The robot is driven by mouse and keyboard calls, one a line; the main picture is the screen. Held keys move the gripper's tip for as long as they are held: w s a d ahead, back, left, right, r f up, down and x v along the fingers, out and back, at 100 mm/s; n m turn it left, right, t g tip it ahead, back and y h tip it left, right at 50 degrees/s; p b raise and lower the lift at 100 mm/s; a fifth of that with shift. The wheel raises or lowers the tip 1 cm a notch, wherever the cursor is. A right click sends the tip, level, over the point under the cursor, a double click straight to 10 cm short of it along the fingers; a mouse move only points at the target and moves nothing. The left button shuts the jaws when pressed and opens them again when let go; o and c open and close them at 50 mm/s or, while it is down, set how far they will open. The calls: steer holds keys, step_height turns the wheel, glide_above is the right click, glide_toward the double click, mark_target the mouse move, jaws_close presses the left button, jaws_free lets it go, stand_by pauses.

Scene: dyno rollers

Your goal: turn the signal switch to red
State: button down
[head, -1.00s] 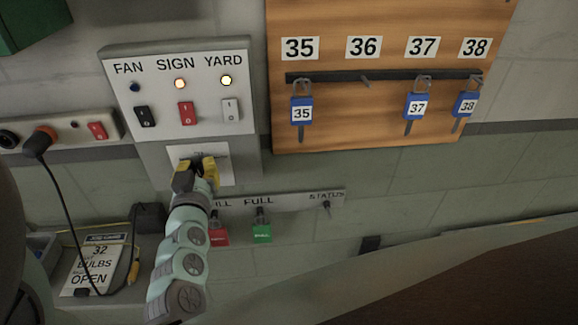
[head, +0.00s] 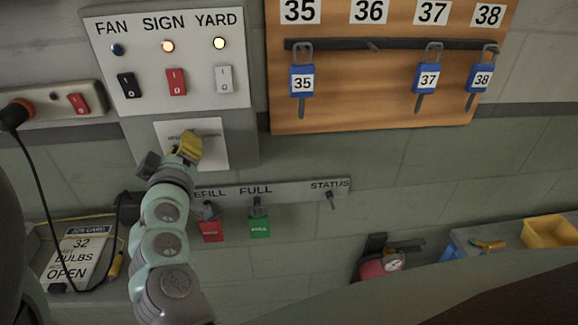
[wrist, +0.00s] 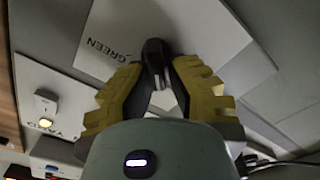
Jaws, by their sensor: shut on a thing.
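The signal switch (wrist: 155,58) shows in the wrist view as a dark knob between my yellow fingertips. It stands on a white plate (wrist: 112,28) with the word GREEN beside the knob. No red label is readable there. My gripper (wrist: 158,76) is shut on the knob, one finger on each side. In the head view my gripper (head: 187,147) covers the knob, against the white plate (head: 214,150) below the FAN, SIGN, YARD panel. The knob's exact pointing angle is hard to tell.
The panel (head: 195,97) above has three rocker switches and lamps, with SIGN and YARD lit. A wooden board (head: 340,112) with blue padlocks hangs to the right. Below is a rail (head: 290,189) with red and green tags. A power strip (head: 55,108) is at left.

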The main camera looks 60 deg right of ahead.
steer(key=shift+f+n, duration=0.3)
steer(key=shift+n, duration=0.3)
steer(key=c, duration=1.3)
jaws_free()
steer(key=shift+o, duration=1.4)
steer(key=shift+r, duration=0.15)
steer(key=shift+w, duration=0.1)
steer(key=shift+r, duration=0.1)
